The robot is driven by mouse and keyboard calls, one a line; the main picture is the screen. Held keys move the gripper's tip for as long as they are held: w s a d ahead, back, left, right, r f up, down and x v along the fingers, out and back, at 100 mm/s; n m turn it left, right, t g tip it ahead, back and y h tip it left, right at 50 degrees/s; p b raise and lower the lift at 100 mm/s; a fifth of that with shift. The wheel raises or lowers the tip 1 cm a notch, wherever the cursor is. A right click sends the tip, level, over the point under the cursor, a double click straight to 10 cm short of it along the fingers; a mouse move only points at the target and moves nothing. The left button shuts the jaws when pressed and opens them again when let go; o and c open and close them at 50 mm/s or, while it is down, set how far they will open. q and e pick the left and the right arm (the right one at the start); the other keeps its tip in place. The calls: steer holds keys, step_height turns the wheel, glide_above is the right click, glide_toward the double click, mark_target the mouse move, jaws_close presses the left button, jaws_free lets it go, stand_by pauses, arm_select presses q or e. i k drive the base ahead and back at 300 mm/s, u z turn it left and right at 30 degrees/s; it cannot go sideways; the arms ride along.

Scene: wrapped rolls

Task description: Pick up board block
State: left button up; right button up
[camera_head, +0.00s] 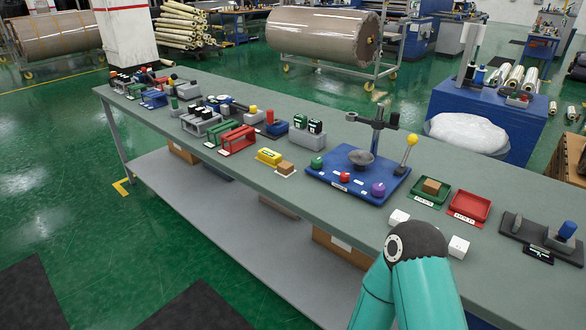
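A small tan-brown block (432,186) sits in a green tray (421,203) at the right part of the long grey-green table (330,206). A second brown block (286,168) sits on a white label beside a yellow block (269,156) near the table's front edge. I cannot tell which of the two is the board block. A teal arm of mine with a dark joint rises at the bottom right, in front of the table. Neither of my grippers shows.
A red tray (469,206) stands right of the green one. A blue board (351,190) with a stand and yellow-knobbed lever (406,152) lies left of them. White cubes (458,247) (399,217) are near the arm. Several fixtures fill the table's left half.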

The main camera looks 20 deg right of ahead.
mark_target(284, 167)
steer(key=i, duration=0.9)
steer(key=u, duration=0.05)
